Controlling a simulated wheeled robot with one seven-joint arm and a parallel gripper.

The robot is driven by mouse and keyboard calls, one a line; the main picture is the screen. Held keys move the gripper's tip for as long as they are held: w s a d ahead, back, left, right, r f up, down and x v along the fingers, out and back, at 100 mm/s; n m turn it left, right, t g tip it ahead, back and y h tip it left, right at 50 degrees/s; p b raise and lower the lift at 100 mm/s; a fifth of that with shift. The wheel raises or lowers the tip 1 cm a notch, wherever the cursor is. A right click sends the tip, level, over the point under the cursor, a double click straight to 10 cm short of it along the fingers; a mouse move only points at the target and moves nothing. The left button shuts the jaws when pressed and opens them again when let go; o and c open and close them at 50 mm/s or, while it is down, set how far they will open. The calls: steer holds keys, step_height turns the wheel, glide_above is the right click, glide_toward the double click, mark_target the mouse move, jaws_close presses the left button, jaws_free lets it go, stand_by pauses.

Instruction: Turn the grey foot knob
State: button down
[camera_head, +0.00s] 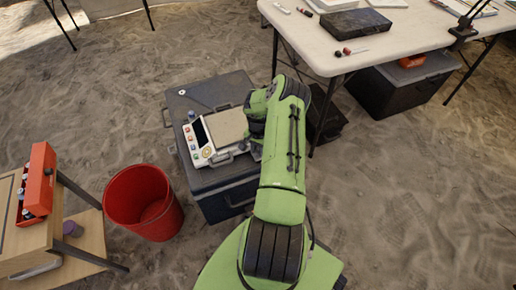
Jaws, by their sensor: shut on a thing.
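A white scale (208,157) with a dark display, coloured buttons and a tan square plate (226,126) sits on a dark grey case (230,176). My green arm reaches over the case from the front right. My gripper (254,151) is at the scale's right side, low by its near right corner, mostly hidden by my own wrist. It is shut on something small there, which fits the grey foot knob. The knob itself is hidden, so its turn angle cannot be seen.
A red bucket (143,202) stands left of the case. A wooden table (28,237) with a red box (39,180) is at far left. A white table (400,36) with tools and its legs is at upper right. Open sand lies at right.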

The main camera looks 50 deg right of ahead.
steer(key=m+p, duration=0.1)
steer(key=m, duration=0.4)
steer(key=m+p, duration=0.1)
steer(key=m, duration=0.4)
steer(key=shift+m, duration=0.3)
stand_by(0.4)
steer(key=c, duration=0.9)
jaws_free()
steer(key=shift+r, duration=0.1)
step_height(320, 180, up, 16)
steer(key=p, duration=0.5)
steer(key=shift+f, duration=0.2)
